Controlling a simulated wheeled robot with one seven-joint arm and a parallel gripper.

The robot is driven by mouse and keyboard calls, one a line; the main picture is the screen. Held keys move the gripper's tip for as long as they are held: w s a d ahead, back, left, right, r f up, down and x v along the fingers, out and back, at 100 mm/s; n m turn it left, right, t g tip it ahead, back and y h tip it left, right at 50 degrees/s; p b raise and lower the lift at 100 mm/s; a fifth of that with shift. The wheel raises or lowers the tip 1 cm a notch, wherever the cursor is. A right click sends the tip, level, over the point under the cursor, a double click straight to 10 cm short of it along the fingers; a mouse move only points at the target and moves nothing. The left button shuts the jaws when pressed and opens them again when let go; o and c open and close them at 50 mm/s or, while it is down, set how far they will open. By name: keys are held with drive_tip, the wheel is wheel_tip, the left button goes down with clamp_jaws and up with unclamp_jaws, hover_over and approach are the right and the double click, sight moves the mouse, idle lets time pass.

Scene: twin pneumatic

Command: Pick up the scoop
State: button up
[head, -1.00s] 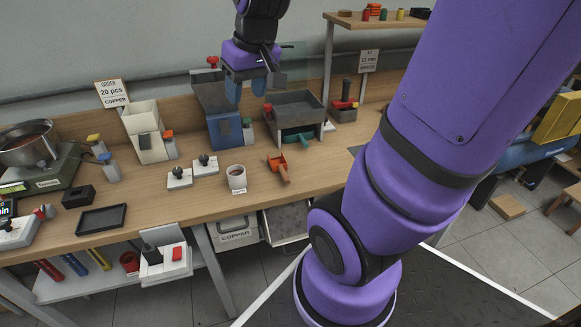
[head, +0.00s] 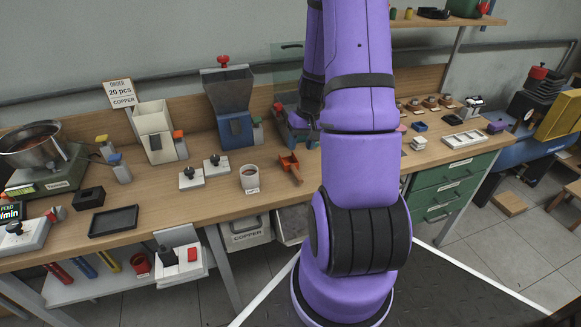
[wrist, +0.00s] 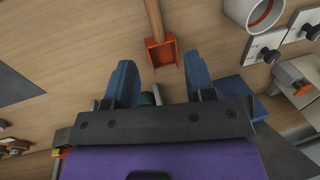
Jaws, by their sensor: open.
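The scoop (head: 291,167), with an orange-red square bowl and a wooden handle, lies on the bench right of the white cup. In the wrist view the scoop (wrist: 164,54) lies just beyond my gripper (wrist: 160,80), its bowl nearest me and its handle running to the top edge. My gripper's two blue fingers are apart, with no object held between them. The bowl shows in line with the gap and appears apart from the fingers. In the head view my arm hides the gripper's fingers.
The white cup (head: 250,177) stands close left of the scoop. White switch blocks (head: 216,165) lie left of the cup. A dark hopper with a blue body (head: 236,130) stands behind. Bench space around the scoop's handle is clear.

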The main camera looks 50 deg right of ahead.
hover_over(295, 171)
drive_tip(key=d, duration=0.1)
drive_tip(key=f, duration=0.5)
drive_tip(key=shift+s+f, duration=0.2)
drive_tip(key=shift+f, duration=0.05)
drive_tip(key=shift+w+a+f, duration=0.1)
drive_tip(key=shift+w+f, duration=0.1)
drive_tip(key=shift+f, duration=1.15)
drive_tip(key=shift+w+a+f, duration=0.1)
drive_tip(key=shift+w+f, duration=0.05)
drive_tip(key=shift+f, duration=1.15)
clamp_jaws()
